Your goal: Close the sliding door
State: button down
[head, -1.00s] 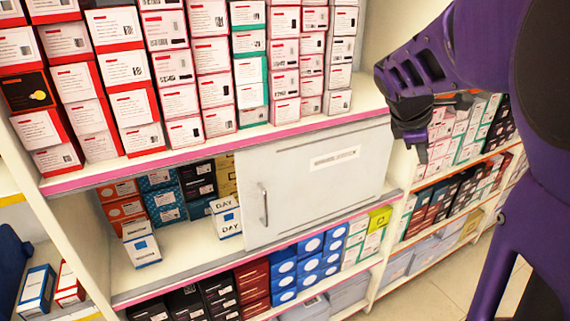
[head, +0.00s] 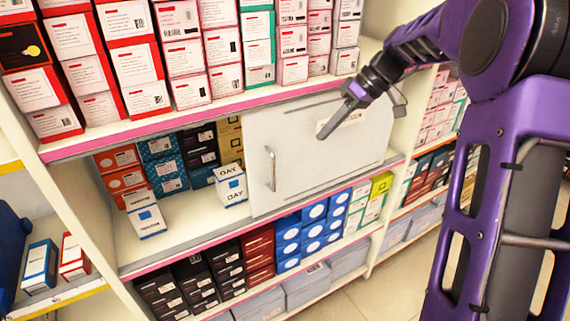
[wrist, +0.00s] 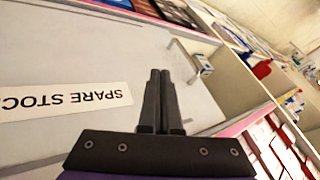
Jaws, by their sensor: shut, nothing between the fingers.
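The sliding door (head: 320,180) is a flat white panel across the right part of the middle shelf bay. The left part of the bay is open. Its upright metal handle (head: 271,168) is near the door's left edge; it also shows in the wrist view (wrist: 201,63). My gripper (head: 322,135) is in front of the door's upper middle, over its label and to the right of the handle. In the wrist view my gripper's fingers (wrist: 160,74) are together and empty, pointing along the door. Whether they touch the panel is unclear.
Small boxes (head: 168,170) and two white boxes (head: 146,220) stand in the bay's open left part. Red-and-white boxes (head: 130,75) fill the shelf above, and more boxes (head: 270,250) stand below. The floor (head: 360,300) is bare at lower right.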

aim_at(289, 164)
jog(key=b+x, duration=0.1)
jog(key=x, duration=0.9)
jog(key=shift+a+r, duration=0.1)
jog(key=shift+r, duration=0.05)
jog(key=s+a, duration=0.2)
jog(key=shift+a+b, duration=0.25)
jog(key=shift+b, duration=0.15)
jog(key=shift+s+a, duration=0.25)
jog(key=shift+s, duration=0.05)
jog(key=shift+a, duration=0.1)
